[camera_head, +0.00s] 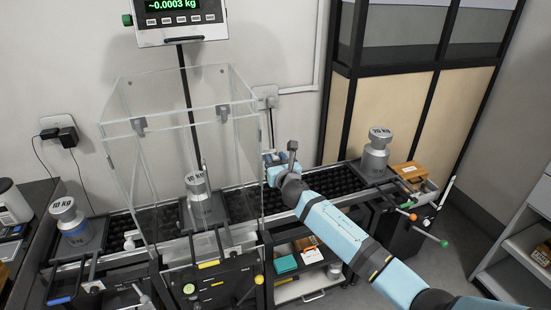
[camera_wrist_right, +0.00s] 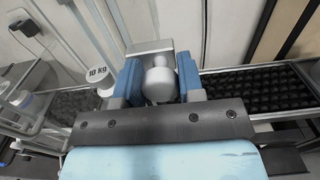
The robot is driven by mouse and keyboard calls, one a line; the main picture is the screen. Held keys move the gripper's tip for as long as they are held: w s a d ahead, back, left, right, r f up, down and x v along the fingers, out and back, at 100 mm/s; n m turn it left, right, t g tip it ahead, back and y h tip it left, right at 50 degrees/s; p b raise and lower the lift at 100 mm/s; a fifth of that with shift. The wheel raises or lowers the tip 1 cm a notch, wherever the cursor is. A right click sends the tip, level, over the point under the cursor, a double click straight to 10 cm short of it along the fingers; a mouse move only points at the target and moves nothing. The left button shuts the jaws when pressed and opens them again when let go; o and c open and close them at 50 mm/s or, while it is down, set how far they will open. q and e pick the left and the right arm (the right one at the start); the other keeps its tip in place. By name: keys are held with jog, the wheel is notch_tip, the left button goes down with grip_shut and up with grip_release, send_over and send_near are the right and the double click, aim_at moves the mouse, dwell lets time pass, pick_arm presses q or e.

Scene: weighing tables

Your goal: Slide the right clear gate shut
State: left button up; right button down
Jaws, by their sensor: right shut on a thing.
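The clear weighing enclosure (camera_head: 165,125) stands at left centre over the roller track. Its right side (camera_head: 247,150) is transparent, and I cannot tell how far the right gate is open. My right gripper (camera_head: 270,168) is just right of that side, above the track. In the right wrist view its two blue fingers (camera_wrist_right: 159,82) are shut on a pale rounded knob (camera_wrist_right: 160,84) with a grey block behind it. The knob looks like the gate's handle, but its link to the gate is hidden. My left gripper is out of view.
A 10 kg weight (camera_head: 197,190) stands inside the enclosure. The scale display (camera_head: 178,12) reads about -0.0003 kg. The track (camera_head: 325,179) right of my gripper is clear.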

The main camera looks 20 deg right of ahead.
notch_tip(320, 180, down, 22)
jog(key=b, duration=1.5)
jog(key=shift+r+b, duration=0.15)
jog(key=shift+b, duration=0.2)
jog(key=shift+s, duration=0.1)
jog(key=c, duration=1.1)
grip_release()
jog(key=shift+o, duration=0.2)
